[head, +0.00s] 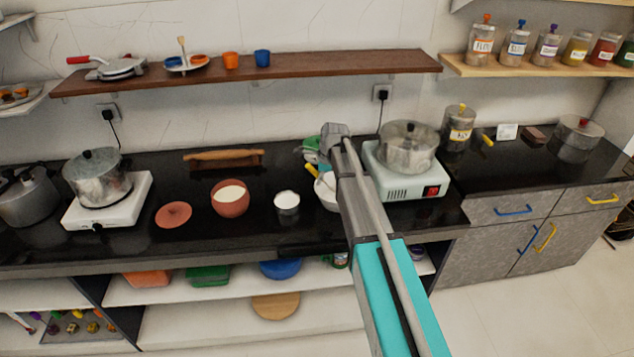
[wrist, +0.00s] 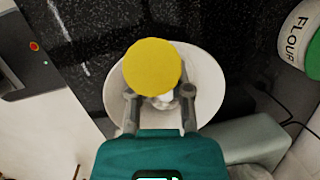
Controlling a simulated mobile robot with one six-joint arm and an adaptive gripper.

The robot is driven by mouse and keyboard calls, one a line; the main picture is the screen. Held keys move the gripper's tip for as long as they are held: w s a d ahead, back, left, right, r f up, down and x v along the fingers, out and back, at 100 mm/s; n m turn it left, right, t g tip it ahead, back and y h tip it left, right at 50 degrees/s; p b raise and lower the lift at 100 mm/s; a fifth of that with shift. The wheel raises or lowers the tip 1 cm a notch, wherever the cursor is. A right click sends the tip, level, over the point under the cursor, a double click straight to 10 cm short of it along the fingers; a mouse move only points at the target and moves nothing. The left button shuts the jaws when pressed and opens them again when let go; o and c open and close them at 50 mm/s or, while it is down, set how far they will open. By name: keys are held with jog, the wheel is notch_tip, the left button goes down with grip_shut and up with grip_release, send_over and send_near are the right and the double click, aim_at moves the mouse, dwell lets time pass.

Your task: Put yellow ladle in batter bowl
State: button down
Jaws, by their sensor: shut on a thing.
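The yellow ladle shows in the wrist view as a large round yellow end (wrist: 153,67) between and just beyond my fingertips. In the head view a short yellow piece (head: 312,170) sticks out at the white bowl (head: 326,194). My gripper (wrist: 160,93) is shut on the ladle, with a finger on each side. The white bowl's rim (wrist: 215,88) lies beneath it in the wrist view. The ladle's lower part is hidden, so I cannot tell whether it touches the bowl. A terracotta bowl with white contents (head: 230,198) and a small white bowl (head: 287,203) stand to the left; no label identifies the batter bowl.
A white stove with a steel pot (head: 408,147) stands close to the right of my arm. The flour jar (wrist: 302,35) is near the bowl in the wrist view. A terracotta lid (head: 174,215) lies left. A wooden shelf (head: 250,73) hangs above the dark counter.

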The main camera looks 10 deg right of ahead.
jog(key=shift+f, duration=0.15)
jog(key=c, duration=0.6)
grip_release()
jog(key=shift+o, duration=0.2)
jog(key=p+v, duration=1.1)
jog(key=v, duration=0.1)
jog(key=shift+p, duration=0.35)
dwell(0.6)
